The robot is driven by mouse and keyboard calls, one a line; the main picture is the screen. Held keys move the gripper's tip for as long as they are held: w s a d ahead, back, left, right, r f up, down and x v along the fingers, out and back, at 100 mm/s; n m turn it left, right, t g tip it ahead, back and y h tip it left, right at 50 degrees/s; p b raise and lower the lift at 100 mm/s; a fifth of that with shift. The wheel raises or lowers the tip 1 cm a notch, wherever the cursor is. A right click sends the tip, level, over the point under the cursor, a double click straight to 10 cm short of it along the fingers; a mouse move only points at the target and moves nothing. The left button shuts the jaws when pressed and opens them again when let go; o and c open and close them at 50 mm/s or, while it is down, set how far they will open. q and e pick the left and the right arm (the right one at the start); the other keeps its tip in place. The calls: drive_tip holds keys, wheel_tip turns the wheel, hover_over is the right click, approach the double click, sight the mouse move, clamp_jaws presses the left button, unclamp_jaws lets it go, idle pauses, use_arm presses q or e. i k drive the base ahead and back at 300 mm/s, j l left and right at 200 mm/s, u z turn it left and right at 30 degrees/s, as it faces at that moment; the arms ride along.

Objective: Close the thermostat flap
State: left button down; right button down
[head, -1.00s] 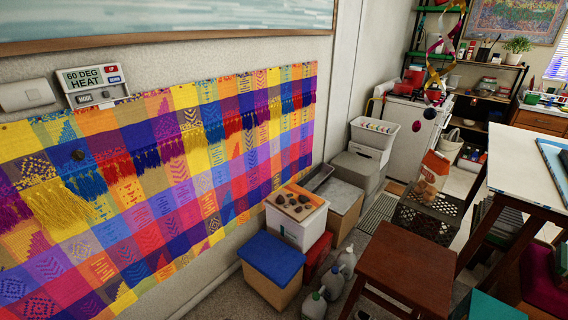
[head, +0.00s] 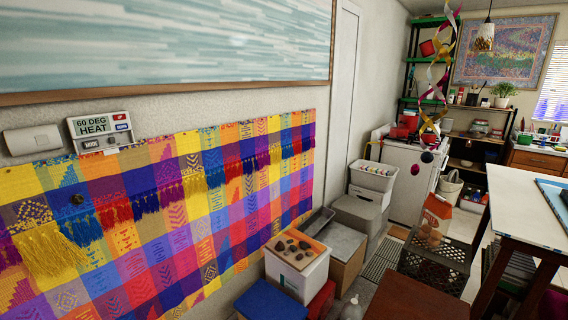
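The thermostat (head: 102,131) is on the left wall, just above the colourful woven hanging. It is a small white box with a display reading "60 DEG HEAT" and a red and a blue button on its right side. Its lower front part (head: 104,142) carries a MODE label; I cannot tell whether this part is the flap, or how far open it is. Neither of my grippers shows in the head view.
The woven hanging (head: 190,200) covers the wall below. Crates and boxes (head: 297,271) stand along the wall. A brown stool (head: 415,298) and a white-topped table (head: 520,205) are at right.

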sight(115, 150)
drive_tip(key=u, duration=1.25)
